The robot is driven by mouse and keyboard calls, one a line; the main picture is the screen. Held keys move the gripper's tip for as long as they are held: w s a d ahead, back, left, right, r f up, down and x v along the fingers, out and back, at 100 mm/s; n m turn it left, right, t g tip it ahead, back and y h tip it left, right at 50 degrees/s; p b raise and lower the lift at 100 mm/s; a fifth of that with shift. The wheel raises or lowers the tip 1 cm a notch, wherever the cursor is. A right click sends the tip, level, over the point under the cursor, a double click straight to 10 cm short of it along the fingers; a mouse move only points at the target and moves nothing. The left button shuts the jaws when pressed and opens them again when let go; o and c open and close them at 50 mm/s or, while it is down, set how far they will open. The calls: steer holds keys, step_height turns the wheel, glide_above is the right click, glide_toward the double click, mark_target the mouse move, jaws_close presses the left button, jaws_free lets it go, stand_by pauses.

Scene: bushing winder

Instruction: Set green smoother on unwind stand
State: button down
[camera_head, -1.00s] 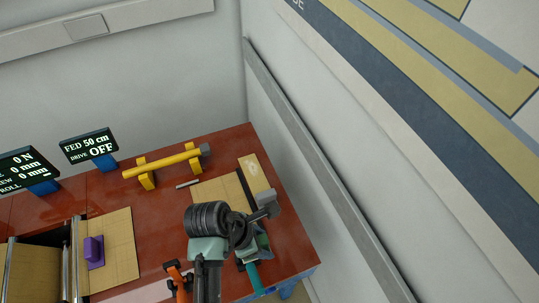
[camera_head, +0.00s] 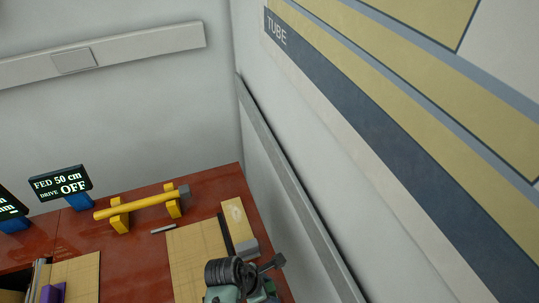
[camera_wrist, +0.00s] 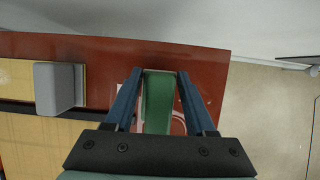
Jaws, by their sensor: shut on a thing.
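In the wrist view, the green smoother (camera_wrist: 157,108) lies between the two blue fingers of my gripper (camera_wrist: 160,74), which is shut on it. It is over the red table top near the edge. In the head view my wrist and arm stand at the bottom, and they mostly hide the gripper and smoother. A yellow stand (camera_head: 119,216) with two supports carries a yellow bar (camera_head: 143,205) with a grey end, at the back of the table; I cannot tell for sure that it is the unwind stand.
A grey block (camera_wrist: 58,87) sits left of my gripper in the wrist view, by a tan board. The head view shows a tan gridded mat (camera_head: 190,258), a small grey rod (camera_head: 163,229), a purple piece (camera_head: 53,292) and a display (camera_head: 60,184). A wall bounds the table's right.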

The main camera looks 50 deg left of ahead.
steer(key=shift+w+f, duration=0.1)
steer(key=shift+f, duration=0.65)
steer(key=shift+f, duration=0.15)
steer(key=shift+c, duration=1.2)
jaws_free()
steer(key=v, duration=1.2)
steer(key=shift+a, duration=0.1)
